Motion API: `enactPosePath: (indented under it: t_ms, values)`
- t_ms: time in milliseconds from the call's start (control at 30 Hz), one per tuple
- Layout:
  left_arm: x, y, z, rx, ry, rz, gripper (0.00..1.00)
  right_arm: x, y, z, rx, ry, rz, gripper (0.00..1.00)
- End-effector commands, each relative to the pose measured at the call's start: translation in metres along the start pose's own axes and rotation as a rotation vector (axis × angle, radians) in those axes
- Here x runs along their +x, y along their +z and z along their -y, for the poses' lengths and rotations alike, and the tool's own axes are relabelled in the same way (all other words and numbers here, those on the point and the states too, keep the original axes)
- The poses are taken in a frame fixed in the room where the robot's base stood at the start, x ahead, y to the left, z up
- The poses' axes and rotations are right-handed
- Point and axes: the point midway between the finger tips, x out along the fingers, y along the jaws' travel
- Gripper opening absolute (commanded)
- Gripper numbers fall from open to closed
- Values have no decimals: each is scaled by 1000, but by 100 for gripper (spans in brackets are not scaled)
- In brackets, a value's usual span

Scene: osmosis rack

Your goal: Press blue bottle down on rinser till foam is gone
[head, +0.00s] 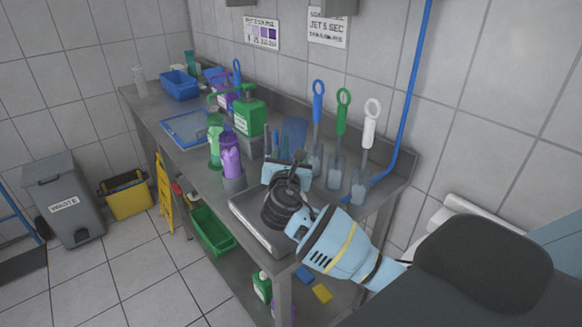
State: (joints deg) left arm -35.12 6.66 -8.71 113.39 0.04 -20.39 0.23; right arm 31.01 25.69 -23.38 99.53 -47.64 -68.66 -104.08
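My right arm comes in from the right, and its gripper (284,148) hangs over the near end of the steel bench. The fingers point away from me, and I cannot tell whether they are open or hold something. Small blue upright shapes (276,143) show at the fingertips, partly hidden; I cannot tell if they belong to a blue bottle. A broader blue translucent object (294,133) stands just behind. A shallow steel tray (251,222), perhaps the rinser, lies under my gripper, which covers much of it. No foam can be made out. My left gripper is out of view.
Blue, green and white brushes (342,122) stand in clear holders at the right, near a blue pipe (408,95). Green (215,150) and purple (231,160) bottles and a green pump bottle (250,116) stand left of my gripper. A blue tray (190,128) lies farther back.

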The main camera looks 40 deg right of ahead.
Motion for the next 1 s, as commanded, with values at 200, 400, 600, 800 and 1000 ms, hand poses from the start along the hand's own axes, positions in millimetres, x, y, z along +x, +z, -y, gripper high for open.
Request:
enactPosePath:
  t_ms: [200, 400, 600, 800, 1000]
  values:
    - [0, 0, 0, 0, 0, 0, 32, 0, 0, 0, 0, 0, 0, 27]
    - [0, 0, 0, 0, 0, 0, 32, 0, 2, 0, 1, 0, 1, 27]
    - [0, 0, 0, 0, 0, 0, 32, 0, 13, -2, 2, 1, 2, 27]
    - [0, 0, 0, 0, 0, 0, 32, 0, 27, -4, 2, 0, 2, 27]
    - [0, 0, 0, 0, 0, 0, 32, 0, 30, -4, -1, 0, 0, 27]
